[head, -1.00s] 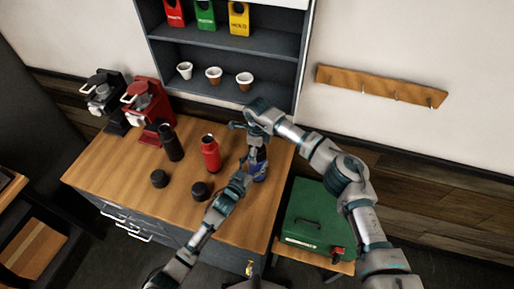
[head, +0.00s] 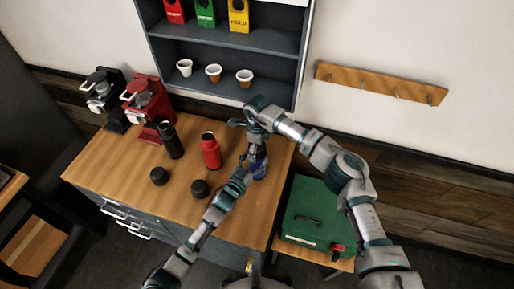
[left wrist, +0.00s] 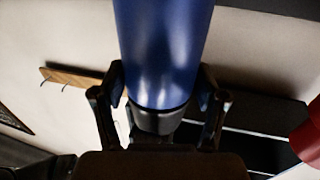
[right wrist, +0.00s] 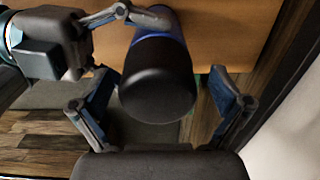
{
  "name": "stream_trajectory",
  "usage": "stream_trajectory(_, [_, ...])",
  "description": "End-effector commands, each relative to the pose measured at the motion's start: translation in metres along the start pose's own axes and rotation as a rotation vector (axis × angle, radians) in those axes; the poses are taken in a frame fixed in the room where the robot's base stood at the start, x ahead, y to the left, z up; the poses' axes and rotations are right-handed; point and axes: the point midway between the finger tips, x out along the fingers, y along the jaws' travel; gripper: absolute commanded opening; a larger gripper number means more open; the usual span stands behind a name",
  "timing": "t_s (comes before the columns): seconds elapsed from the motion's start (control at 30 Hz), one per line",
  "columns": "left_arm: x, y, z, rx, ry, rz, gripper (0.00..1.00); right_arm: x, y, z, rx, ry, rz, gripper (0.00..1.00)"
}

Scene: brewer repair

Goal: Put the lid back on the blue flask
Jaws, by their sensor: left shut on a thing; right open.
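The blue flask (head: 260,169) is upright near the right edge of the wooden counter. My left gripper (left wrist: 162,88) is shut on its blue body, close below the black top. A black lid-like cap (right wrist: 157,88) sits on the flask's top in the right wrist view; I cannot tell how firmly it is seated. My right gripper (right wrist: 160,78) points down from above and is open. Its fingers are on both sides of the black cap, with gaps visible. In the head view, my right wrist hides the flask's top.
A red flask (head: 210,152) and a black flask (head: 171,142) stand to the left. Two black lids (head: 159,176) (head: 200,189) lie in front of them. Coffee brewers (head: 148,102) stand at the back left. A green case (head: 315,215) sits on a lower stand at right.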

Motion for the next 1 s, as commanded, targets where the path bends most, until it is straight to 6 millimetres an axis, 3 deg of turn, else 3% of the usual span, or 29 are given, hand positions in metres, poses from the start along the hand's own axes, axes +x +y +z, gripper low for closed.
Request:
stream_trajectory(0.23, [0.0,0.0,-0.001,0.0,0.001,0.0,0.0,-0.018,-0.001,0.001,-0.001,-0.002,-0.003,1.0])
stream_trajectory(0.5, [0.0,0.0,-0.001,0.0,0.001,0.0,0.0,-0.075,-0.002,0.001,0.0,-0.001,-0.003,1.0])
stream_trajectory(0.7, [0.0,0.0,-0.001,0.0,0.001,0.0,0.0,-0.107,-0.002,0.001,0.001,0.001,-0.001,1.0])
stream_trajectory(1.0, [0.0,0.0,-0.001,0.0,0.001,0.0,0.0,-0.119,-0.002,0.001,0.0,0.001,0.001,1.0])
